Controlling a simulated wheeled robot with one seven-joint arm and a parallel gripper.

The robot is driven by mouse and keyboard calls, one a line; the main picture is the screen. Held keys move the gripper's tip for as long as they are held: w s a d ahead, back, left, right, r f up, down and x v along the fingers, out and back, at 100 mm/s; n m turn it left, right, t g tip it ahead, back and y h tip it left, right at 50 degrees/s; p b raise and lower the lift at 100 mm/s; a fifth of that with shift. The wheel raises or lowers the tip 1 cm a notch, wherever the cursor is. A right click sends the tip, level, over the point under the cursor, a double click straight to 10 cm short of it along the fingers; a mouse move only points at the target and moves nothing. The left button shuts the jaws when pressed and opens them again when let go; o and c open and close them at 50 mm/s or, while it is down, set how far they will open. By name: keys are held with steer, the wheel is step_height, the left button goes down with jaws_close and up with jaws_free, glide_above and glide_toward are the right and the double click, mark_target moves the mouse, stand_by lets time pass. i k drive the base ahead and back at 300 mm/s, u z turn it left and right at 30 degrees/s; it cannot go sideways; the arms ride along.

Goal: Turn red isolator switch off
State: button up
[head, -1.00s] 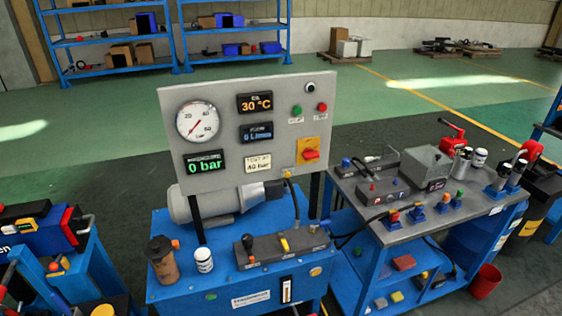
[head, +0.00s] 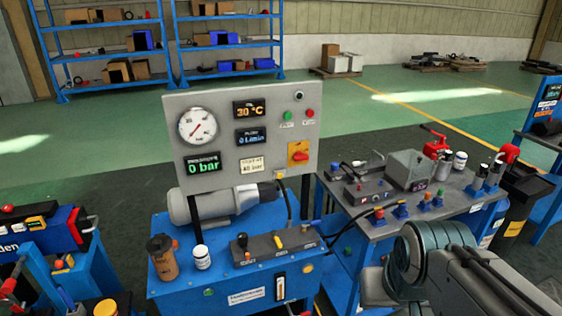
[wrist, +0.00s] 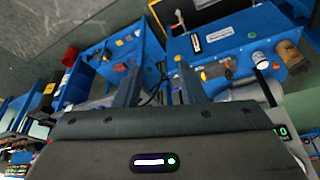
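The red isolator switch (head: 300,156) is on a yellow-orange plate at the lower right of the grey gauge panel (head: 262,107) in the head view. Its red handle lies roughly sideways; its exact angle is too small to tell. In the wrist view, my gripper (wrist: 157,72) shows two dark fingers standing apart with nothing held between them. The switch cannot be made out in the wrist view. My arm is at the lower right of the head view, in front of the side bench and right of the panel; the gripper itself cannot be made out there.
The blue hydraulic stand (head: 225,268) carries a brown bottle (head: 162,258), a white jar (head: 201,257) and a lever block. A blue bench (head: 350,213) with tools and fittings stands close right of the panel. The floor behind is clear up to the shelves.

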mark_target(299, 156)
steer(key=i, duration=0.95)
